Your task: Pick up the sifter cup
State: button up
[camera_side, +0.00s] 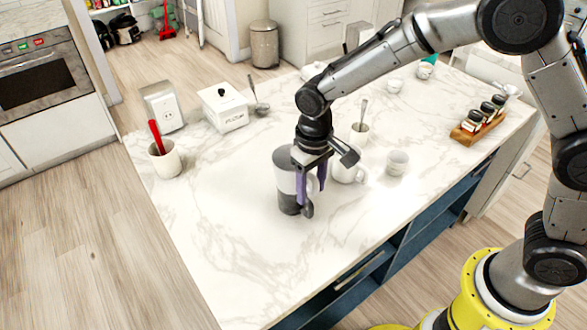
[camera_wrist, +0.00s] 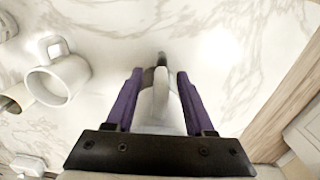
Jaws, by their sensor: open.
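The sifter cup (camera_side: 284,165), a tall cylinder with grey, white and dark bands, stands upright on the marble counter. My gripper (camera_side: 312,192) points down at its right side and hides part of it. In the wrist view, a white and grey part of the sifter cup (camera_wrist: 160,95) lies between the two purple fingers of my gripper (camera_wrist: 158,78). The fingers are open, with a visible gap on the left; whether the right finger touches it I cannot tell.
A white mug (camera_side: 348,170) stands close to the right of my gripper; it also shows in the wrist view (camera_wrist: 58,80). A cup with a red utensil (camera_side: 165,160) is at left. The counter's front is clear.

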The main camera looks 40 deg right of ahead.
grip_shut()
dwell(0.5)
